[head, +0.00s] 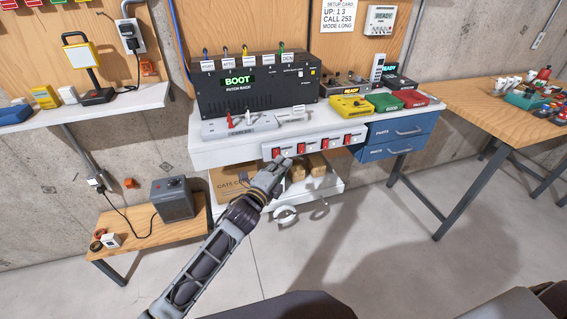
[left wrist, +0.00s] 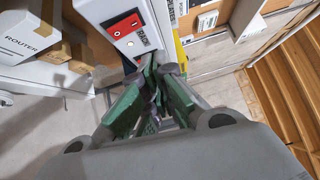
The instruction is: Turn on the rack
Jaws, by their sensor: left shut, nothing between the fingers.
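The black patch rack (head: 255,100) stands on the white bench, with cables in its top and a lit green display reading BOOT. A white switch strip (head: 313,143) with several red rocker switches runs along the bench's front edge. My left gripper (head: 279,164) is shut and empty, just below the strip's leftmost switch (head: 277,153). In the left wrist view, a red switch (left wrist: 125,25) with a small side label sits beyond the shut green fingers (left wrist: 150,95). I cannot tell whether the fingertips touch the strip. My right gripper is not in view.
Yellow, green and red boxes (head: 384,102) sit on the bench's right, above blue drawers (head: 398,134). Boxes (head: 235,185) lie on the shelf below. A low wooden bench (head: 150,232) stands left, a wooden table (head: 500,110) right. The floor in front is clear.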

